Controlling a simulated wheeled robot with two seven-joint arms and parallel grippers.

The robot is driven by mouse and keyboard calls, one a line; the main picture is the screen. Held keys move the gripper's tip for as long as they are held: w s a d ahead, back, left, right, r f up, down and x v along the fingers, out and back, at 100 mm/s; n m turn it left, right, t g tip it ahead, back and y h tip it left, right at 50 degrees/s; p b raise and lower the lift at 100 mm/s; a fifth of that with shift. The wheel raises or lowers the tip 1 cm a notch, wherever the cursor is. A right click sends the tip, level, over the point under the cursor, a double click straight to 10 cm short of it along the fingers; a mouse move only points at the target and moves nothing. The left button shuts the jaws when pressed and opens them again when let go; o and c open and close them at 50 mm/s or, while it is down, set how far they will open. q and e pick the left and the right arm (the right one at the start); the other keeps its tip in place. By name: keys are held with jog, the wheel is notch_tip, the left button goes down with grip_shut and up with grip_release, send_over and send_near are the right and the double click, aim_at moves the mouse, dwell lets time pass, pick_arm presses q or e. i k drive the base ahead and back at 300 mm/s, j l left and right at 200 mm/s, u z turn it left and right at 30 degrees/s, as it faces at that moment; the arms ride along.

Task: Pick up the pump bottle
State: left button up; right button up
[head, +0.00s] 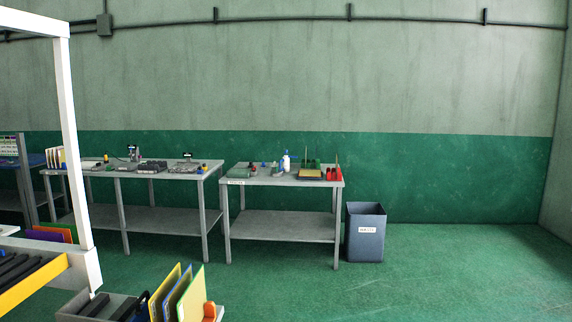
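A small white bottle with a blue top, which looks like the pump bottle (286,163), stands upright on the right-hand grey metal table (262,182) against the far wall. It is far from me and small in the head view, so its details are hard to make out. Small items stand close around it on the tabletop. Neither of my grippers shows in the head view.
A dark waste bin (365,240) stands right of that table. A second grey table (135,174) with several items is to its left. A white frame post (72,140), a yellow-edged conveyor (35,285) and a bin with upright folders (180,295) are near at left. Green floor is clear at centre and right.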

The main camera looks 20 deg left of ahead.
aim_at(285, 160)
jog(key=i+u, duration=0.1)
jog(key=i, duration=1)
jog(key=i+u, duration=0.15)
jog(key=i, duration=1)
jog(key=i+l+u, duration=0.1)
jog(key=i, duration=1)
jog(key=i+u, duration=0.2)
jog(key=i, duration=0.4)
jog(key=i+u, duration=0.15)
jog(key=i, duration=0.4)
jog(key=i+u, duration=0.2)
jog(key=i, duration=0.4)
jog(key=i+l+u, duration=0.15)
jog(key=i, duration=0.4)
jog(key=i+j+z, duration=0.1)
jog(key=i+z, duration=0.15)
jog(key=i, duration=0.25)
jog(key=i+j+z, duration=0.25)
jog(key=i, duration=0.25)
jog(key=i+j+z, duration=0.25)
jog(key=i, duration=0.2)
